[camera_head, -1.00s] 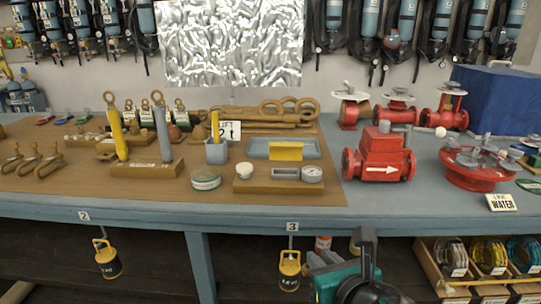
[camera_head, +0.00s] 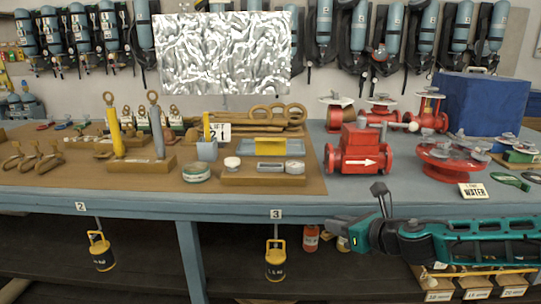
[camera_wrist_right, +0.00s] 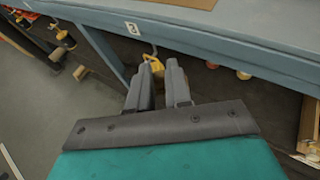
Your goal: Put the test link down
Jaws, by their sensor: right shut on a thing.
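My right gripper (camera_head: 335,226) is in front of the bench's front edge, below the bench top, with its fingers pointing left. In the right wrist view its two grey fingers (camera_wrist_right: 158,82) stand close together. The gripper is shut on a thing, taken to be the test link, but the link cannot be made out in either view. A yellow hanging weight (camera_wrist_right: 153,66) shows beyond the fingertips, apart from them. My left gripper is not in view.
The blue-grey bench (camera_head: 240,208) carries a brown mat (camera_head: 60,185) with lifting gear, a red valve (camera_head: 358,155) and a red flanged fitting (camera_head: 452,160). Yellow weights (camera_head: 275,262) (camera_head: 101,252) hang under its edge. Bare bench top shows before the valve.

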